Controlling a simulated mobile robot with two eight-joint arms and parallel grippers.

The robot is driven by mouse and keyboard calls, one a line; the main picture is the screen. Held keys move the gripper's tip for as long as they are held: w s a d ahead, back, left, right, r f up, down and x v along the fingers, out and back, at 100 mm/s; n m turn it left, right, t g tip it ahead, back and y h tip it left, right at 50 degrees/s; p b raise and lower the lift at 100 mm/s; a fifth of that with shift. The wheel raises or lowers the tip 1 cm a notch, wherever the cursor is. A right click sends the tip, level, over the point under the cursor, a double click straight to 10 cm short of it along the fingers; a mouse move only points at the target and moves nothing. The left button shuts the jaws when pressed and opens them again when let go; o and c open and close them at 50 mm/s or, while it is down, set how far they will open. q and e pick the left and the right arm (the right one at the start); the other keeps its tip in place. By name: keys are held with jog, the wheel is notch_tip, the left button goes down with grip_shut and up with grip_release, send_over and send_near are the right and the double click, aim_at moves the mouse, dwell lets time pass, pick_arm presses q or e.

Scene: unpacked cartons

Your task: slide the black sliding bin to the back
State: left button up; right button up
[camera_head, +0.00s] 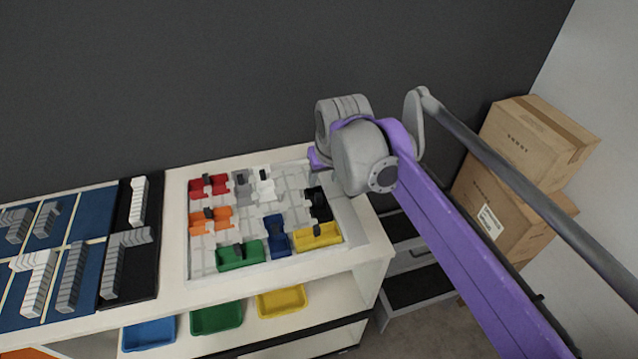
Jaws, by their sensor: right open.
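The black sliding bin (318,205) is at the right side of a white puzzle tray (196,264) on the white shelf top. My right arm comes in from the right, and its grey wrist hides part of the tray's right edge and the area around the bin. My right gripper (317,158) shows only as a small purple part beyond the wrist, near the tray's back right corner. It is open; its fingertips are mostly hidden, and I cannot tell whether it touches the bin. My left gripper is not in view.
The tray also holds red (208,186), orange (210,220), green (240,254), blue (277,236), yellow (317,237), white (263,186) and grey (242,184) bins. A dark wall (200,80) stands behind. Cartons (535,140) are stacked at right. Blue panels with grey pieces lie left.

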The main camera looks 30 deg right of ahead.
aim_at(319, 196)
jog(key=x, duration=1)
jog(key=shift+a+f+b, duration=0.1)
jog(key=shift+f+b, duration=0.1)
jog(key=shift+b, duration=0.15)
grip_shut()
dwell(0.9)
